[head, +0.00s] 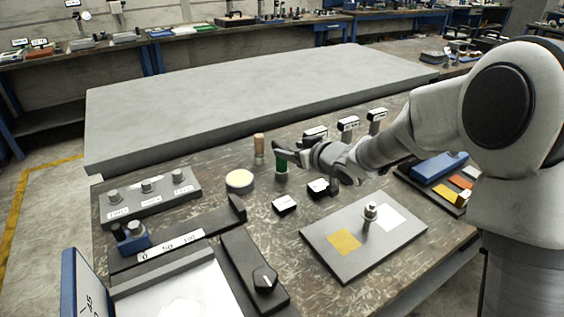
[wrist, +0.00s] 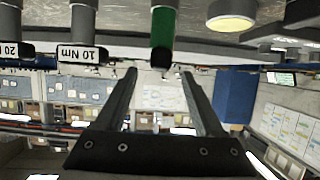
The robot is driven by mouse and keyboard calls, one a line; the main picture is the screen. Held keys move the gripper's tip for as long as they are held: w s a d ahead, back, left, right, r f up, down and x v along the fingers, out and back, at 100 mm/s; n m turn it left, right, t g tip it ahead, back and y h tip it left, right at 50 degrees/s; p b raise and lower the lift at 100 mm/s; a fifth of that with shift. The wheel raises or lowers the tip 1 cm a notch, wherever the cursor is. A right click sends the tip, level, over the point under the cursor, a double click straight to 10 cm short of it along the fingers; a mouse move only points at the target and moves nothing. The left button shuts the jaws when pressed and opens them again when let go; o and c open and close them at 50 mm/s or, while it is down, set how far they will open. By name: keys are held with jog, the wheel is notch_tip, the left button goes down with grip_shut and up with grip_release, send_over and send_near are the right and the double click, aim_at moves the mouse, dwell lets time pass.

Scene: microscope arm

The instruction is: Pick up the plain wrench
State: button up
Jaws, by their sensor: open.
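I cannot tell for certain which thing is the plain wrench; no wrench shape shows clearly. An upright tool with a green handle (head: 281,163) stands on the bench, and an upright tan-handled one (head: 259,142) stands behind it. My gripper (head: 283,149) is open and empty, reaching left close to the green handle in the head view. In the wrist view, which looks upside down, the green handle (wrist: 162,38) lies beyond the fingertips, roughly in line with the gap between them. Grey upright posts with black-and-white labels, one reading 10 Nm (wrist: 82,53), stand beside it.
Labelled posts (head: 348,124) stand in a row behind my arm. A round cream-topped disc (head: 240,181) is left of the green handle. A grey plate (head: 320,245) with a small post lies in front. A large grey slab (head: 250,95) is behind.

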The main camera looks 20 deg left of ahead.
aim_at(284, 147)
jog(key=shift+b+x, duration=0.8)
jog(key=shift+x, duration=2.05)
jog(key=shift+r, duration=0.1)
grip_shut()
jog(key=shift+r, duration=0.1)
